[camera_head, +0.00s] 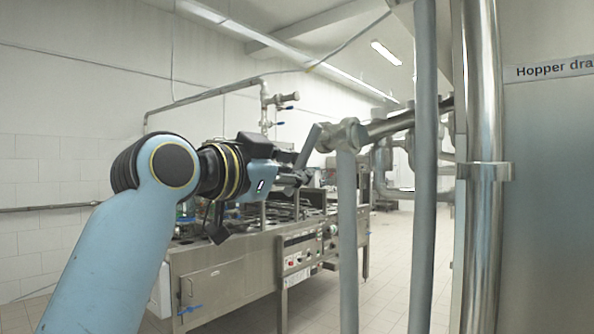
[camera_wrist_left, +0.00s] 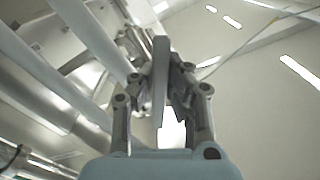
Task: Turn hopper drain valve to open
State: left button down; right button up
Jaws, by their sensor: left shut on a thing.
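The hopper drain valve (camera_head: 342,135) sits on a metal pipe right of centre in the head view. Its flat grey lever (camera_head: 308,146) slants down and left from the valve body. My left gripper (camera_head: 297,170) is shut on the lower part of this lever. In the left wrist view the lever (camera_wrist_left: 160,75) runs upright between the two fingers of my left gripper (camera_wrist_left: 165,95). The valve body lies partly hidden behind the lever and fingers there. A label reading "Hopper dra" (camera_head: 552,69) is cut off at the right edge. My right gripper is in neither view.
Vertical pipes (camera_head: 424,180) stand right of the valve, close to a thick shiny pipe (camera_head: 482,200) and a steel panel (camera_head: 550,210). A steel machine (camera_head: 230,285) with a control panel stands behind my left arm. Tiled floor (camera_head: 385,270) shows between the pipes.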

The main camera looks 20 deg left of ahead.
pick_arm(q)
jog(key=shift+a, duration=0.1)
jog(key=m, duration=0.1)
jog(key=a+r+m, duration=0.1)
jog(key=m, duration=0.2)
jog(key=shift+w+a+r, duration=0.15)
jog(key=shift+w+a, duration=0.05)
jog(key=shift+w, duration=0.1)
jog(key=m, duration=0.1)
jog(key=r+m, duration=0.1)
jog(key=m, duration=0.1)
jog(key=shift+w+a+r+m, duration=0.15)
jog(key=shift+a+r+m, duration=0.15)
jog(key=shift+a, duration=0.1)
jog(key=shift+a+r+m+p, duration=0.1)
jog(key=shift+r+m, duration=0.5)
jog(key=shift+m, duration=0.65)
jog(key=shift+d+r+m+p, duration=0.15)
jog(key=shift+r+m, duration=0.45)
jog(key=shift+m, duration=0.6)
jog(key=shift+a+r+m+p, duration=0.15)
jog(key=shift+r+m, duration=0.45)
jog(key=shift+m, duration=0.65)
jog(key=c, duration=1.3)
grip_release()
jog(key=shift+r, duration=0.1)
